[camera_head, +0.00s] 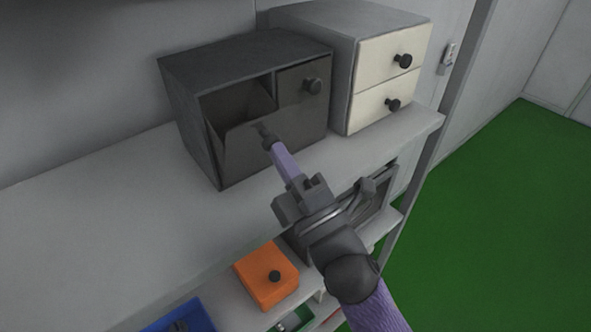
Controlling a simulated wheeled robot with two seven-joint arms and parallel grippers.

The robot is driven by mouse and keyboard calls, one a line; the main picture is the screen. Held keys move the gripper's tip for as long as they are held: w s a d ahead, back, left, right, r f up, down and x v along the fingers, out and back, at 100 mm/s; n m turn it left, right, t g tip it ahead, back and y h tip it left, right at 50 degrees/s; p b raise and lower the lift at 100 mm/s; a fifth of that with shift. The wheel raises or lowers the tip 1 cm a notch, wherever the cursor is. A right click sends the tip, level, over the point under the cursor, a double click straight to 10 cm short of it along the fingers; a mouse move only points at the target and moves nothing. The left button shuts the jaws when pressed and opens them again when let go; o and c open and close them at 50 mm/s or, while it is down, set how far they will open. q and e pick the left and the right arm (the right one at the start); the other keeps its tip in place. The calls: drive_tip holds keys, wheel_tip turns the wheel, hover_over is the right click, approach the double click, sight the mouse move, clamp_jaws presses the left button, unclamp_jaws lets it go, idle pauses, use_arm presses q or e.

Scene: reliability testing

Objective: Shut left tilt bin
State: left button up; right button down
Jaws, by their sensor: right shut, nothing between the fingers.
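The dark grey tilt-bin box (180,95) stands on the upper shelf. Its left tilt bin (235,145) is tilted open, its front leaning out with a dark gap above it. My right gripper (274,147) is shut and empty, its narrow fingertips at the upper right part of that front, by a small dark knob (263,130). I cannot tell whether they touch. The right bin (293,90) of the box is shut and has a black round knob. My left gripper is not in view.
A grey cabinet with two cream drawers (392,60) stands close on the right of the box. The grey shelf (90,225) is bare to the left. Green floor lies right.

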sight(263, 125)
drive_tip(key=shift+s+r+p+x, duration=0.1)
drive_tip(key=shift+r+p+x, duration=0.15)
drive_tip(key=shift+x, duration=0.65)
drive_tip(key=shift+s+r+p+x, duration=0.15)
drive_tip(key=shift+p+x, duration=0.2)
drive_tip(key=shift+x, duration=1.75)
drive_tip(key=shift+a, duration=0.1)
drive_tip(key=shift+r, duration=0.2)
